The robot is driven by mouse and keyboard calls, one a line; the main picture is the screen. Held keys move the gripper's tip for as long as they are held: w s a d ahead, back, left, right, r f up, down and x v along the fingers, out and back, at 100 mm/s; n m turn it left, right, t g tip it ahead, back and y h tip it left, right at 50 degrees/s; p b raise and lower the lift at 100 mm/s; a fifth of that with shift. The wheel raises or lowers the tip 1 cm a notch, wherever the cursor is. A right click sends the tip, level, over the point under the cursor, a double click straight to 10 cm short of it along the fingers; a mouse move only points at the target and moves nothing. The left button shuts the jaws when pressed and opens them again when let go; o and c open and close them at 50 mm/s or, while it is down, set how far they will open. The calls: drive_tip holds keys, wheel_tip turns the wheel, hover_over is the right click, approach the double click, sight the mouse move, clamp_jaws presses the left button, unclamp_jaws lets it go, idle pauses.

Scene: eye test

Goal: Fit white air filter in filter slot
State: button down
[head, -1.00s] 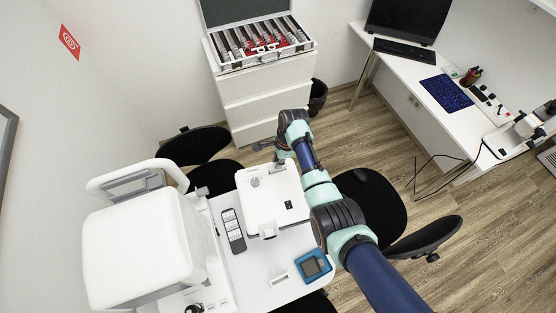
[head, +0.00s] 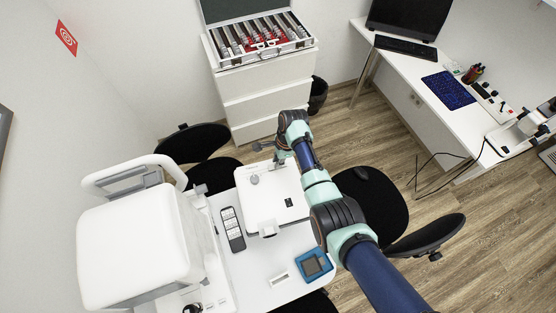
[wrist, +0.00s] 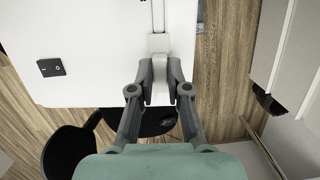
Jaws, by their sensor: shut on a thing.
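My gripper (wrist: 160,78) is shut on a small pale block, the white air filter (wrist: 160,92), held between its fingertips in the wrist view. The fingers cover part of it. The gripper is at the far edge of a white box-shaped device (head: 262,208) in the head view; the device's white face (wrist: 100,45) fills the upper left of the wrist view. A small white part (wrist: 158,43) with a thin line running up from it shows just beyond the fingertips. I cannot make out the filter slot's opening, or whether the filter touches the device.
The device stands on a white table (head: 255,265) with a remote (head: 233,230) and a blue-framed gadget (head: 314,265). A large white machine (head: 135,245) is at left. Black chairs (head: 372,208) stand around.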

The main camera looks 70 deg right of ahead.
drive_tip(key=shift+f+b, duration=0.35)
drive_tip(key=shift+f, duration=0.2)
drive_tip(key=c, duration=1.1)
unclamp_jaws()
drive_tip(key=shift+o, duration=0.2)
drive_tip(key=v, duration=1.2)
drive_tip(key=shift+w, duration=0.1)
